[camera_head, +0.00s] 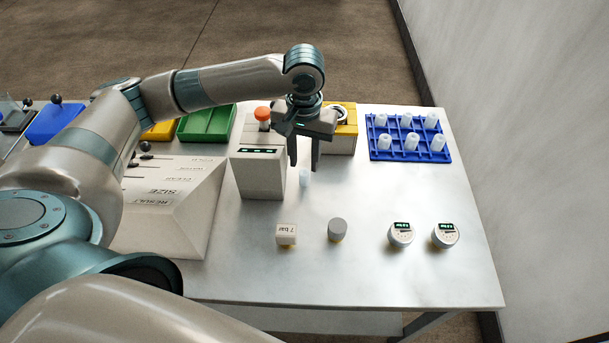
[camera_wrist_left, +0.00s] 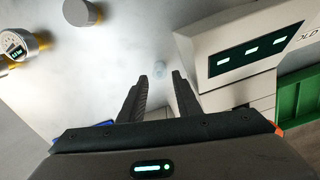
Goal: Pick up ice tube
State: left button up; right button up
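A small whitish, translucent ice tube (camera_head: 305,177) stands on the table just right of the white box machine. It also shows in the left wrist view (camera_wrist_left: 160,70), just beyond the fingertips and between their lines. My left gripper (camera_head: 303,167) is open, with its fingers pointing down close to the tube; the fingers (camera_wrist_left: 160,76) are apart with nothing between them. I cannot tell the exact gap between fingertips and tube. Several similar white tubes stand in the blue rack (camera_head: 374,153) at the back right. My right gripper is not in view.
The white machine (camera_head: 260,178) with a display stands close left of the gripper, with a yellow-topped device (camera_head: 342,140) behind. A white block (camera_head: 286,234), a grey knob (camera_head: 337,229) and two round gauges (camera_head: 401,234) (camera_head: 445,235) stand in front. Green bin (camera_head: 207,124) is left; the table's right side is clear.

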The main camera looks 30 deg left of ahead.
aim_at(304, 173)
pick_arm(q)
jog(key=shift+f+p, duration=0.45)
jog(key=shift+f, duration=1.5)
grip_shut()
